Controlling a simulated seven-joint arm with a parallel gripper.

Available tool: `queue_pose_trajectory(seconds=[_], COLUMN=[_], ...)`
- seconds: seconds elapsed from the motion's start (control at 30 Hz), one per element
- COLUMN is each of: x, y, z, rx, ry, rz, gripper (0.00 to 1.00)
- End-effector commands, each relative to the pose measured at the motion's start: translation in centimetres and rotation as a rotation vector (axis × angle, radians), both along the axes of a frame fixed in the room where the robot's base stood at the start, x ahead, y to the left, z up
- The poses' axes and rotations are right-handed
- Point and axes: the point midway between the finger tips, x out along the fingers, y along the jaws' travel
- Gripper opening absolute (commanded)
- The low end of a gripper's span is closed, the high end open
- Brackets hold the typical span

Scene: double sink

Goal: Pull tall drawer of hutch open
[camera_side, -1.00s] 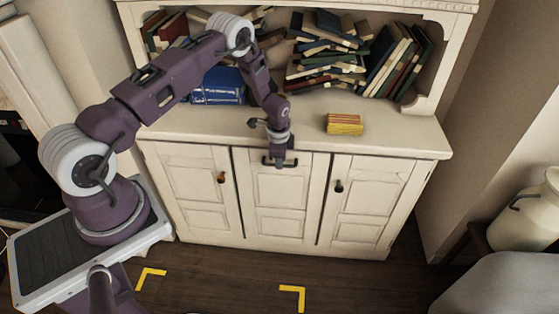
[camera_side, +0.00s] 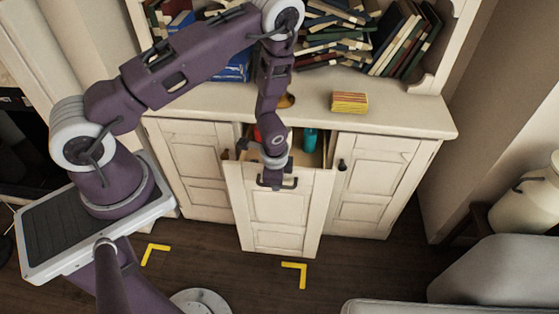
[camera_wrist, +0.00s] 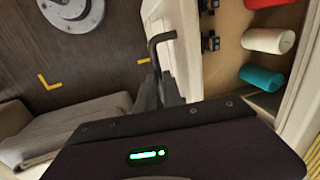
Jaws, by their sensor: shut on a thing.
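The tall drawer (camera_side: 277,212) of the cream hutch (camera_side: 395,117) is the middle front panel, and it stands partly pulled out towards the room. My gripper (camera_side: 272,181) is shut on the dark bar handle (camera_side: 291,184) near the top of the drawer front. In the wrist view the handle (camera_wrist: 160,39) shows beside my gripper fingers, which are partly hidden by the gripper body. Inside the drawer a teal cylinder (camera_wrist: 262,78), a cream one (camera_wrist: 268,40) and a red one (camera_wrist: 268,3) are visible. The teal cylinder also shows in the side view (camera_side: 310,139).
Closed cupboard doors flank the drawer, left (camera_side: 190,160) and right (camera_side: 370,180). A yellow-red block (camera_side: 349,102) lies on the counter below a shelf of books (camera_side: 395,40). The floor in front has yellow corner marks (camera_side: 296,270). A grey seat (camera_side: 480,280) stands at lower right.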

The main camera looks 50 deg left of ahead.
Motion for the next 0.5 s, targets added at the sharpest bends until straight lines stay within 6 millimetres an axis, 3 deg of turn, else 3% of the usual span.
queue_pose_trajectory(seconds=[0.2,0.5], x=[-4.3,-8.6], y=[-4.3,-8.7], z=[0.0,0.0], rx=[-0.001,-0.002], ry=[0.002,0.001], rz=[-0.009,-0.007], gripper=[0.0,0.0])
